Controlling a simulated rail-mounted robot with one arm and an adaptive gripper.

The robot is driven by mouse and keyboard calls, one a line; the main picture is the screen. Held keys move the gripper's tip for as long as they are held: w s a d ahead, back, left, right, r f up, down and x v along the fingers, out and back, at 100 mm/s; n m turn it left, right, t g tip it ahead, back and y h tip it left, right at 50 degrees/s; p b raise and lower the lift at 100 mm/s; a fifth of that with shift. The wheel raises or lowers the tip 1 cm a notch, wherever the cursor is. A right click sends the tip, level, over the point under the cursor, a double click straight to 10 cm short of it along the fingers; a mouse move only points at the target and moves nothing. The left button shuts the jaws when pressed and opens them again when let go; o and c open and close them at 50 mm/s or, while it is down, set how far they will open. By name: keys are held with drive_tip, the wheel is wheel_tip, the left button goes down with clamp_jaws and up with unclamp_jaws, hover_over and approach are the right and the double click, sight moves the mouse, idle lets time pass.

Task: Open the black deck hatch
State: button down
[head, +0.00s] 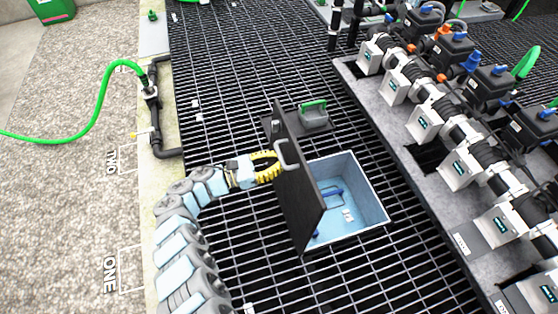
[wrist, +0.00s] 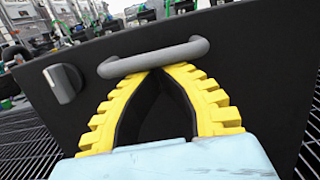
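The black deck hatch (head: 297,190) stands raised, steeply tilted, along the left side of a light-blue recessed box (head: 368,190). Its outer face with a grey bar handle (head: 287,155) faces my gripper (head: 279,163). In the wrist view the hatch (wrist: 265,75) fills most of the picture, with the handle (wrist: 150,58) across the middle and a grey knob (wrist: 65,83) left of it. My gripper's yellow fingers (wrist: 165,70) are bowed, with their tips together right at the handle's lower edge. I cannot tell whether they clasp the bar; its contact side is hidden.
Blue piping and a white tag lie inside the box. A grey block with a green handle (head: 313,115) sits just behind the hatch. A row of valves (head: 425,122) on a grey plinth stands to the right. A green hose (head: 100,100) and dark pipe (head: 155,120) are at left. Open grating lies between.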

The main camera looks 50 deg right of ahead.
drive_tip(key=shift+r, duration=0.3)
drive_tip(key=w+a+f+b, duration=0.5)
drive_tip(key=a+f+b, duration=0.1)
drive_tip(key=b, duration=0.1)
drive_tip(key=shift+a+f+b, duration=0.15)
drive_tip(key=shift+a+b, duration=0.2)
drive_tip(key=shift+b, duration=0.05)
